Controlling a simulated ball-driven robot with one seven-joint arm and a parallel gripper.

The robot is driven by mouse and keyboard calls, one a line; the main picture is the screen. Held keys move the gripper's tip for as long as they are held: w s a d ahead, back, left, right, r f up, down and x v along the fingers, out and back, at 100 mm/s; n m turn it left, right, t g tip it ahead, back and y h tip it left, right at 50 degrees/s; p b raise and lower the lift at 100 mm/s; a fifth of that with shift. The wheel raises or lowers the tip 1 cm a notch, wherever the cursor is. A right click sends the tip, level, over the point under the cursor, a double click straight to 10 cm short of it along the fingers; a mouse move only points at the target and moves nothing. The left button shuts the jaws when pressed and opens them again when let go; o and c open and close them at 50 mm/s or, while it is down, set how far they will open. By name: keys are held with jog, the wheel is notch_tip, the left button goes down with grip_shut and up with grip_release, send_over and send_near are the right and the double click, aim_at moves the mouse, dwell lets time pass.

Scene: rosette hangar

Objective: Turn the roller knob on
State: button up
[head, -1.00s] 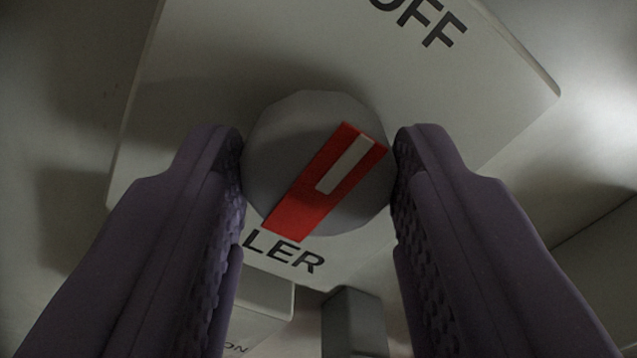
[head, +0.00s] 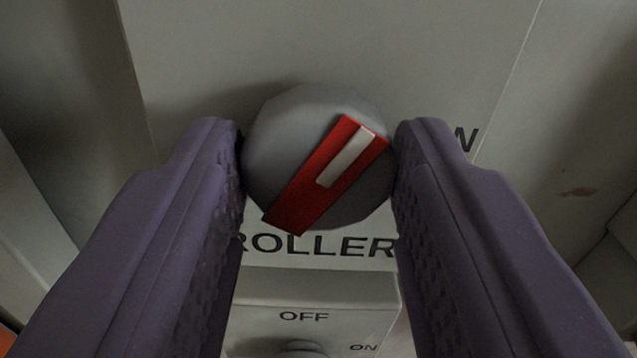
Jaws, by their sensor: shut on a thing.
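The roller knob (head: 275,140) is a grey, many-sided dial with a red bar and a white mark on it. The white-marked end points up and right in the picture. The knob sits on a pale plate (head: 200,60) lettered "ROLLER" below it. A letter "N" shows right of the knob, partly behind a finger. The pointer is angled above that letter, not straight at it. My gripper (head: 319,150) has its two purple fingers shut on the knob's left and right sides. No "OFF" label shows on this plate now.
Below is a second control box (head: 315,287) with "OFF" and "ON" labels and a small grey knob (head: 300,347), partly cut off by the picture edge. Pale walls flank the plate. A bit of orange shows at the lower left corner.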

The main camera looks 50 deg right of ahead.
jog(key=m+b, duration=0.4)
jog(key=m, duration=0.2)
jog(key=shift+f, duration=0.2)
jog(key=m+b, duration=0.3)
jog(key=m, duration=0.2)
jog(key=shift+m, duration=0.4)
jog(key=shift+r, duration=0.1)
jog(key=o, duration=1.1)
jog(key=shift+c, duration=0.2)
jog(key=shift+s, duration=0.1)
